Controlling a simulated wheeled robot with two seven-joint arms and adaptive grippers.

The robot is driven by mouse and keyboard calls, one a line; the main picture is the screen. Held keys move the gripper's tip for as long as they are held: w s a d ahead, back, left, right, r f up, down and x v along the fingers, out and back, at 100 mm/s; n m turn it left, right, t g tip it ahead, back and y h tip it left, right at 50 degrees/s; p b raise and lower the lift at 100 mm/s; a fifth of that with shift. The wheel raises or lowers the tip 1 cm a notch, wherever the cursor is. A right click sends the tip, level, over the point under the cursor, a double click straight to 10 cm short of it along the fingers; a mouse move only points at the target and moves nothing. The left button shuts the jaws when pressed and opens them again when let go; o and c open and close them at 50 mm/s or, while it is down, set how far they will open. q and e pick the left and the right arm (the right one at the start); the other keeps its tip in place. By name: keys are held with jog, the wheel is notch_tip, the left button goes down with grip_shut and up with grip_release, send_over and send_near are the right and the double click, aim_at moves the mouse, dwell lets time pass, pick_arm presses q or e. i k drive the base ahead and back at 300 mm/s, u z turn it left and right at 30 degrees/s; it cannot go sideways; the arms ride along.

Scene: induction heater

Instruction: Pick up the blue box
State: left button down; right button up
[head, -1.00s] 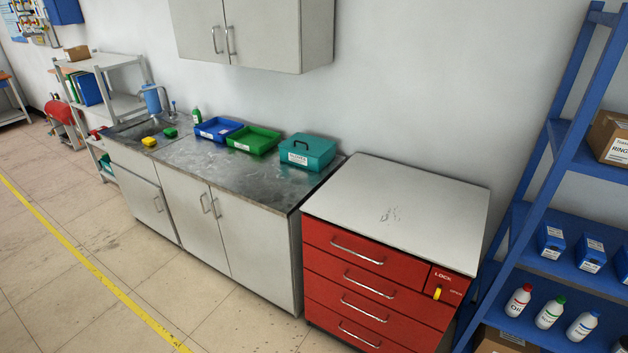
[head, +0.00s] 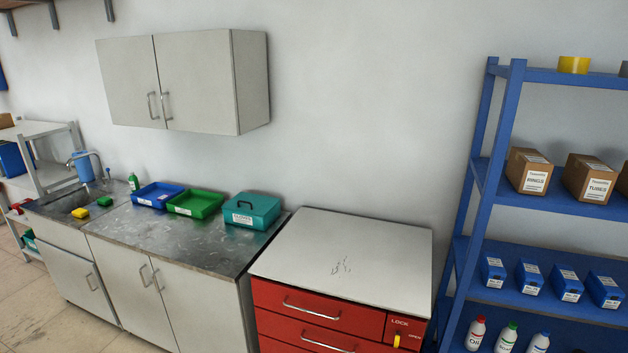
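Several small blue boxes with white labels stand in a row on a shelf of the blue rack at the right; the leftmost blue box (head: 494,272) is nearest the rack's post. An open blue tray (head: 170,204) with a white label sits on the metal counter at the left, beside an open green tray (head: 209,208). I cannot tell which of these the task calls the blue box. Neither of my grippers is in the head view.
A teal case (head: 262,211) stands on the counter (head: 150,236). The red drawer cabinet's white top (head: 350,255) is clear. The blue rack (head: 458,180) holds cardboard boxes (head: 530,172) above and bottles (head: 505,338) below. A wall cabinet (head: 190,80) hangs over the counter.

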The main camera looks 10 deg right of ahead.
aim_at(531, 281)
jog(key=z, duration=1.75)
